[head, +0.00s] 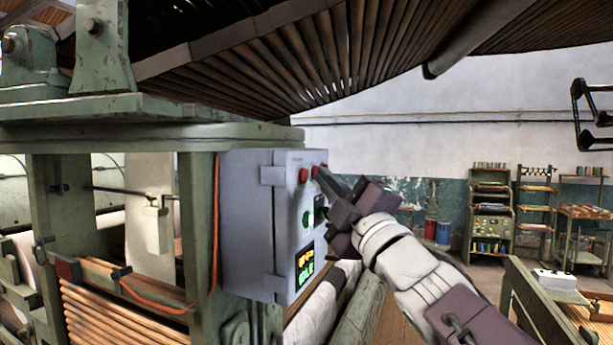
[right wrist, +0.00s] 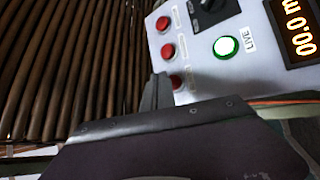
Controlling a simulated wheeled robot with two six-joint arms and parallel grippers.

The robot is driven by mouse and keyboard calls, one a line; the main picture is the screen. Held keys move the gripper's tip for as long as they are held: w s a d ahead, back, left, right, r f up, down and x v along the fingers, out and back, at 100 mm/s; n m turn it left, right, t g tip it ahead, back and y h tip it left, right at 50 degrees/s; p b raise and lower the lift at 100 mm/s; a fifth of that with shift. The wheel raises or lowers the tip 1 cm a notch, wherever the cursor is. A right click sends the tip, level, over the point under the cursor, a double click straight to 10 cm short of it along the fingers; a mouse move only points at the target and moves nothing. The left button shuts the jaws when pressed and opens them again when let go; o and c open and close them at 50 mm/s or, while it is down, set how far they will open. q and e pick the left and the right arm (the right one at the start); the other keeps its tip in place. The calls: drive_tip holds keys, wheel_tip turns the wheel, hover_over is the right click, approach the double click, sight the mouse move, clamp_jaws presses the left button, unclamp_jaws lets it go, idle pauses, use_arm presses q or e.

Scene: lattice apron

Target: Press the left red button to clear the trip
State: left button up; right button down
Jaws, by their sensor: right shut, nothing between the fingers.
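A grey control box (head: 283,235) hangs on the green machine frame. Its left red button (head: 303,175) is at the upper left of the panel. A second red button (head: 316,171) sits to its right, beside my fingertips. The right wrist view shows three red buttons in a row; the left red button (right wrist: 176,82) is lowest in the picture and partly covered by my finger. My right gripper (head: 326,180) is shut and empty, close in front of the row; whether it touches is unclear. In the right wrist view the gripper (right wrist: 156,94) is at the left red button. My left gripper is not in view.
The panel also has a lit green button (right wrist: 226,46) by a LIVE label, a black knob (right wrist: 211,8) and a lit display (head: 305,265). The machine frame (head: 198,220) stands left of the box. Shelves (head: 491,215) stand far off at the right.

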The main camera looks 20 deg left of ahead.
drive_tip(key=d+p, duration=0.1)
drive_tip(key=d, duration=0.4)
drive_tip(key=shift+s, duration=0.1)
drive_tip(key=shift+a, duration=0.1)
idle(0.6)
